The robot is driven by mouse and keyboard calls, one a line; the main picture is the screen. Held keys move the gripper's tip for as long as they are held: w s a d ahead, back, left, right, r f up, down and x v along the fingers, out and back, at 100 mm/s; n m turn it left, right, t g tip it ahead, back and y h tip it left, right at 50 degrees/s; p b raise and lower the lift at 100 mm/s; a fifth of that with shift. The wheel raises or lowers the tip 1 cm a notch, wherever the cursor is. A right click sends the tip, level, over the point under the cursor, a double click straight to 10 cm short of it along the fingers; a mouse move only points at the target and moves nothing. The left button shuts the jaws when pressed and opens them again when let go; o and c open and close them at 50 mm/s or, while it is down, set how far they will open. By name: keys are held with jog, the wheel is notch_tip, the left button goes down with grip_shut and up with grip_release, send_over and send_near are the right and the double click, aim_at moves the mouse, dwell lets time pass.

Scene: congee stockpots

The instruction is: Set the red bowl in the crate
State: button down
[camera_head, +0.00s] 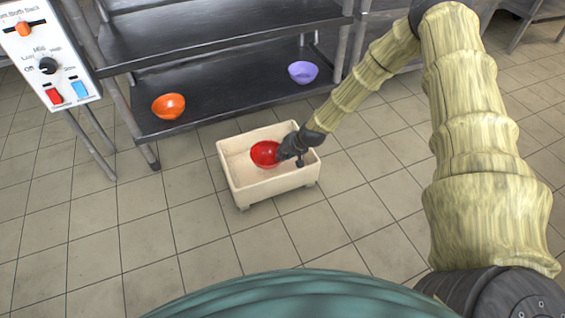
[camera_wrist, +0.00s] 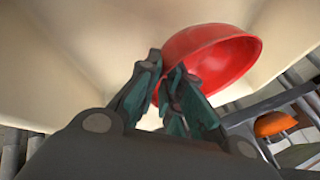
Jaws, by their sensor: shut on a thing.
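The red bowl (camera_head: 264,154) is at the crate in the head view, inside the outline of its walls. The cream crate (camera_head: 262,191) stands on the tiled floor. My gripper (camera_head: 291,150) reaches in over the crate's right side and is shut on the bowl's rim. In the wrist view the red bowl (camera_wrist: 218,58) is tilted, with its rim between the fingers of my gripper (camera_wrist: 166,88). The crate's pale inside (camera_wrist: 60,60) fills much of that view. I cannot tell whether the bowl touches the crate's floor.
A dark metal shelf rack (camera_head: 225,92) stands behind the crate. An orange bowl (camera_head: 168,106) and a purple bowl (camera_head: 302,72) sit on its lowest shelf. A control panel (camera_head: 48,55) is at the upper left. The floor in front of and left of the crate is clear.

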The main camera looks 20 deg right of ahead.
notch_tip(320, 180, down, 4)
jog(key=shift+r+b, duration=0.2)
jog(key=shift+b, duration=0.8)
jog(key=shift+r, duration=0.1)
jog(key=c, duration=2)
grip_release()
jog(key=shift+f, duration=0.2)
jog(key=o, duration=0.4)
jog(key=shift+r, duration=0.25)
jog(key=p+v, duration=0.6)
jog(key=v, duration=0.5)
jog(key=shift+s+r, duration=0.2)
jog(key=shift+r, duration=0.1)
